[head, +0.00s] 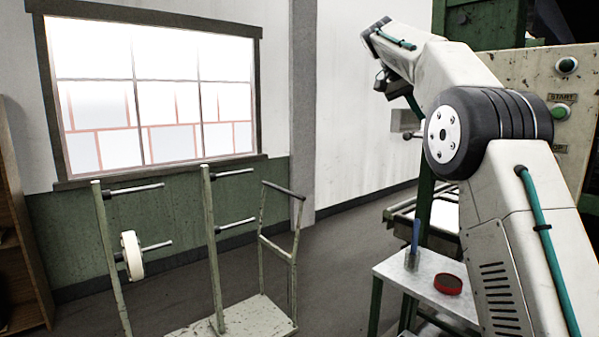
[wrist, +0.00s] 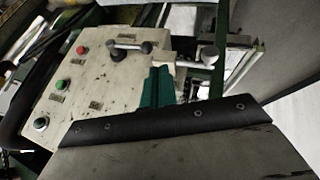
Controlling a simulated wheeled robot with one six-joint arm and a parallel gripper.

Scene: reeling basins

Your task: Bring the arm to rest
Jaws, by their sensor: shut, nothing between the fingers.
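My arm (head: 480,130) is raised at the right of the head view, its elbow bent and its upper link reaching up and to the left. My gripper's teal fingers (wrist: 157,88) show at the middle of the wrist view, close together with nothing between them. They appear in front of a pale control panel (wrist: 92,85); I cannot tell how far apart they are. In the head view the gripper is mostly hidden behind my arm.
The panel carries buttons and a black-knobbed lever (wrist: 130,47). A small metal table (head: 415,275) holds a red round tin (head: 448,284) and a cup with a blue-handled tool (head: 413,250). A trolley (head: 255,315) and a rack post holding a white reel (head: 132,256) stand left. Floor between is clear.

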